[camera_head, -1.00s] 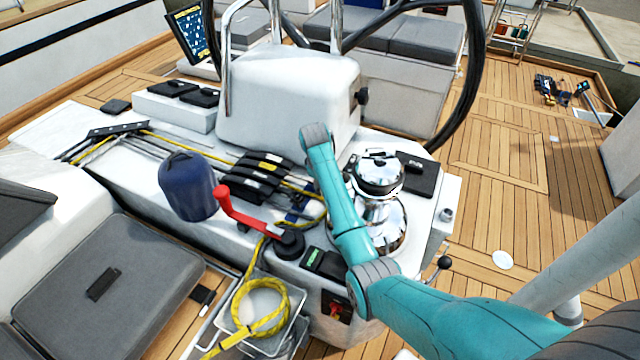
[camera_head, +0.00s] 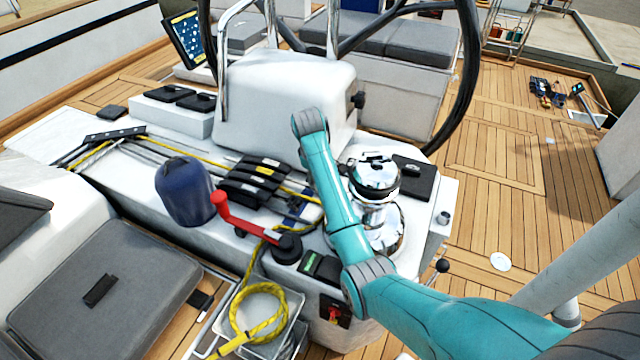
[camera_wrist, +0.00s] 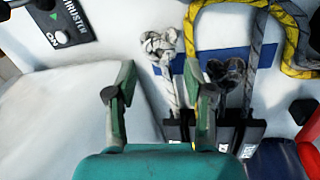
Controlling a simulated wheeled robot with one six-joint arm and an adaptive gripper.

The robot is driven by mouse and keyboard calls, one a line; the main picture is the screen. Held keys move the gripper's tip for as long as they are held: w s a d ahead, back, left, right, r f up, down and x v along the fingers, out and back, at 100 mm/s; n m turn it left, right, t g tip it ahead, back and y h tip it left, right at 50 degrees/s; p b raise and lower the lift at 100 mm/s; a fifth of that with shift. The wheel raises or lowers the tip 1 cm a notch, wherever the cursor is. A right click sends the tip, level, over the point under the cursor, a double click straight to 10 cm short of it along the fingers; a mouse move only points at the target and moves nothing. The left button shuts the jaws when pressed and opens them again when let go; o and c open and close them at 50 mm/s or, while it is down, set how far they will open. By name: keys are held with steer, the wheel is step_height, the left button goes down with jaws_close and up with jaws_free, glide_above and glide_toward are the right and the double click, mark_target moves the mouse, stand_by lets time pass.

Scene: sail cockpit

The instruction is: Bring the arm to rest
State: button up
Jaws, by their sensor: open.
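My teal arm reaches up from the lower right in the head view, over the cockpit console (camera_head: 130,185). Its jaws do not show there. Behind the fingers are rope ends on a blue strip (camera_wrist: 205,62) and a row of dark clutches (camera_wrist: 228,135). I cannot tell whether the fingers touch anything.
A chrome winch (camera_head: 376,180) stands close right of my arm. A red winch handle (camera_head: 245,222), black clutches (camera_head: 255,182) and a blue rounded object (camera_head: 185,190) lie left. A steering wheel (camera_head: 468,75) rises behind. A yellow rope coil (camera_head: 258,315) is below. Open deck (camera_head: 495,165) lies right.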

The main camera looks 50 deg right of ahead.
steer(key=shift+a+r, duration=0.15)
steer(key=shift+r, duration=0.4)
